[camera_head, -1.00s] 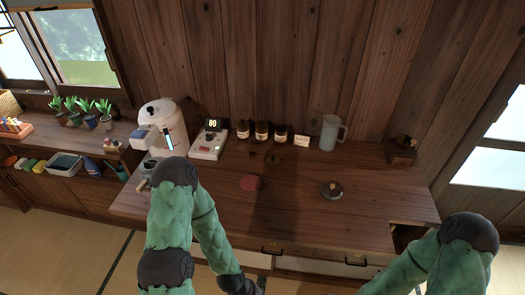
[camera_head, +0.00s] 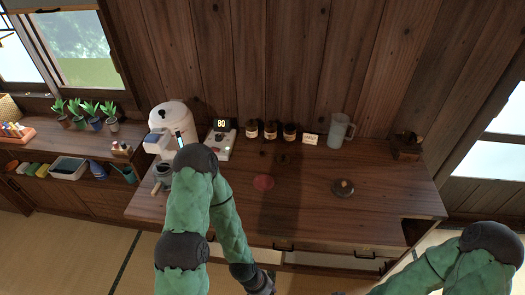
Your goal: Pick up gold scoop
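I cannot make out a gold scoop clearly in the head view. A dark round lidded item with a small gold-brown knob (camera_head: 343,187) sits on the right half of the wooden counter (camera_head: 305,205).
A white dispenser (camera_head: 172,119), a scale reading 80 (camera_head: 219,145), several dark jars (camera_head: 270,130), a label card (camera_head: 310,140), a clear pitcher (camera_head: 340,131) and a wooden box (camera_head: 406,147) line the back. The front right counter is clear.

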